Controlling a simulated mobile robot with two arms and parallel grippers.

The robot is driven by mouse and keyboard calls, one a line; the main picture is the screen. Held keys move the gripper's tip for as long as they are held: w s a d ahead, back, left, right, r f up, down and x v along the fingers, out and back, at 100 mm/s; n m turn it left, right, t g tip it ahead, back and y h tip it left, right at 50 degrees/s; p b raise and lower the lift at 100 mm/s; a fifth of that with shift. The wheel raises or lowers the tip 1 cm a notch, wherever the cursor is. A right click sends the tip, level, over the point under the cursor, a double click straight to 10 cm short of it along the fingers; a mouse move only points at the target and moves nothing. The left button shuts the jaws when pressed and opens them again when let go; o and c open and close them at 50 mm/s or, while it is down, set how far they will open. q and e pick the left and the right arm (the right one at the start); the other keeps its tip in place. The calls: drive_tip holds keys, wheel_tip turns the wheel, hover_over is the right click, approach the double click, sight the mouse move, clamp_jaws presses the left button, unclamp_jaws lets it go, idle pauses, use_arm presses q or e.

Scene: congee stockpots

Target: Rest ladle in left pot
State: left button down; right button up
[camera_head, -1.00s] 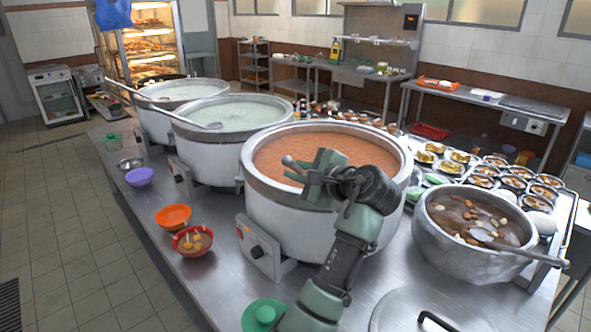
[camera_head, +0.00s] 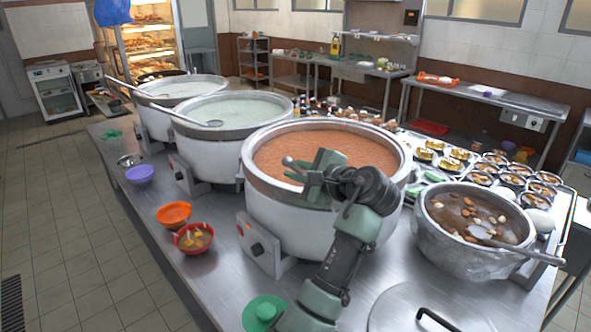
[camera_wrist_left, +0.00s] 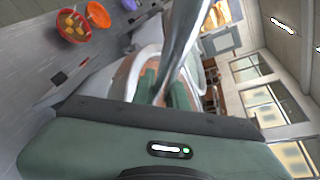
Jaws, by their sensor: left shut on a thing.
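My left gripper (camera_head: 318,178) is over the near pot of orange-brown congee (camera_head: 262,195). It is shut on a metal ladle's handle, whose rounded end (camera_head: 288,161) sticks out left of the fingers. The handle (camera_wrist_left: 182,45) also shows large in the left wrist view, between the green fingers. The ladle's bowl cannot be made out. Behind and to the left stand a middle pot of pale green congee (camera_head: 215,150) and a far pot of pale congee (camera_head: 150,122). Another ladle (camera_head: 213,123) lies across the middle pot. My right gripper is not in view.
A silver pot of brown stew (camera_head: 460,262) with a ladle (camera_head: 520,253) stands at the right. A lid (camera_head: 400,310), a green lidded dish (camera_head: 265,312), and red (camera_head: 193,238), orange (camera_head: 173,215) and purple (camera_head: 139,174) bowls lie on the steel counter. Several filled bowls stand behind.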

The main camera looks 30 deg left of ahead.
use_arm(q)
drive_tip(key=shift+f, duration=0.2)
drive_tip(key=c, duration=1.3)
unclamp_jaws()
drive_tip(key=shift+c, duration=0.2)
drive_tip(key=shift+f, duration=0.1)
